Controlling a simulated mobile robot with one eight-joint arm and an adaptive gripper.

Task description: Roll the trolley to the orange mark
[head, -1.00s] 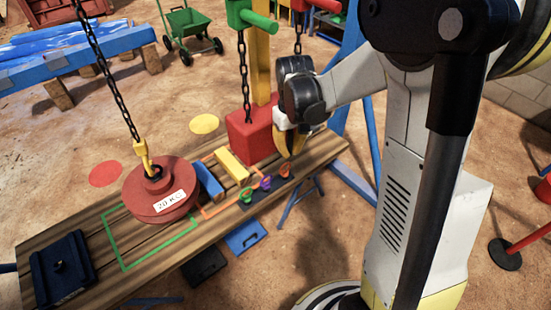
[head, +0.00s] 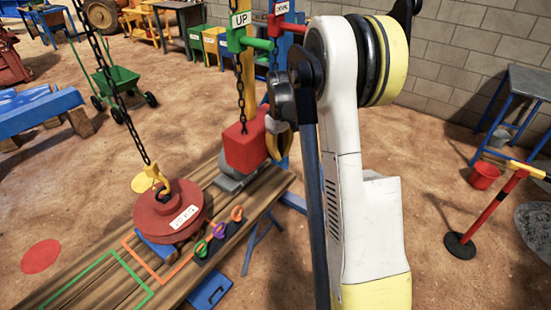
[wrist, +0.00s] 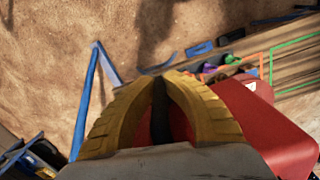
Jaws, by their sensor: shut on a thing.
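A red block (head: 245,143) stands near the far end of the wooden bench, above a grey base, with a yellow post behind it; it may be part of the trolley, but no part is labelled so. My gripper (head: 278,148) is at its right side. The red weight (head: 165,212) hangs on a yellow hook (head: 148,180) and chain, over a blue block (head: 160,250). The orange outline (head: 150,262) on the bench shows below it, its far part hidden by the weight.
A green outline (head: 110,262) lies left of the orange one. Green UP and red levers with chains are above the block. A red bucket (head: 484,176) and stand (head: 490,215) are at right.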

